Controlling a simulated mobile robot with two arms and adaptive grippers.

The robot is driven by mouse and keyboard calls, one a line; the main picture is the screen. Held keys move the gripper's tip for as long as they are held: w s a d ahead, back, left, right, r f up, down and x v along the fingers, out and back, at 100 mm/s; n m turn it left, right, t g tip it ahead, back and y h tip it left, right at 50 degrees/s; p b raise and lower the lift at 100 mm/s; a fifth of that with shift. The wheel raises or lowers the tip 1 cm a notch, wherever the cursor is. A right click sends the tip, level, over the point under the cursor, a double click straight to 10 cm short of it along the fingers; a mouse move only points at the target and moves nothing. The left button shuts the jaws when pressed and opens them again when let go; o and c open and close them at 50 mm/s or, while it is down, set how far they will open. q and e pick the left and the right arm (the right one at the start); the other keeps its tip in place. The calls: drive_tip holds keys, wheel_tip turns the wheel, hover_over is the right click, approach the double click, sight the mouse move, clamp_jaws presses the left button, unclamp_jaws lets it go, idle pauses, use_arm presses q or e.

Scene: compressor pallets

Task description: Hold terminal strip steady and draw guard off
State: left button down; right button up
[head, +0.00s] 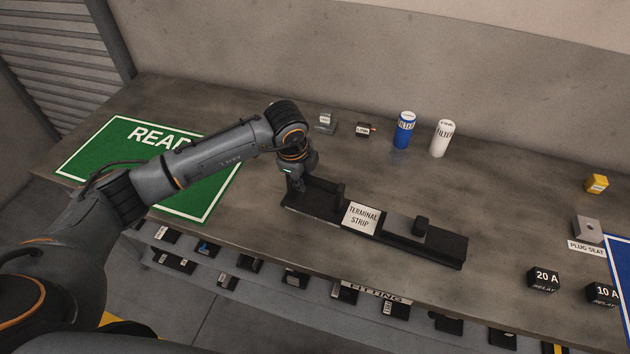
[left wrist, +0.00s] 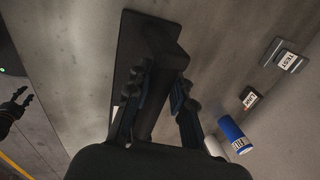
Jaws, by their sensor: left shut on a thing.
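The terminal strip (head: 325,211), a long dark base with a white label, lies on the table in the middle of the head view. A grey guard (head: 400,229) with a black knob (head: 421,226) sits on its right part. My left gripper (head: 297,187) is at the strip's left end. In the left wrist view its fingers (left wrist: 155,100) are shut on a dark upright bar of the strip (left wrist: 128,50). My right gripper (left wrist: 18,105) shows at the left edge of the left wrist view, open, empty and away from the strip; it is outside the head view.
A green mat (head: 190,205) lies left, under my left arm. Behind the strip stand a blue filter (head: 404,131), a white filter (head: 441,139) and two small parts. Right are a plug seat (head: 587,230) and relays (head: 543,279). A shelf of fittings (head: 375,292) runs below the front edge.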

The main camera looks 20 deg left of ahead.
idle(0.8)
drive_tip(key=shift+f, duration=0.1)
drive_tip(key=shift+d+f, duration=0.15)
idle(1.2)
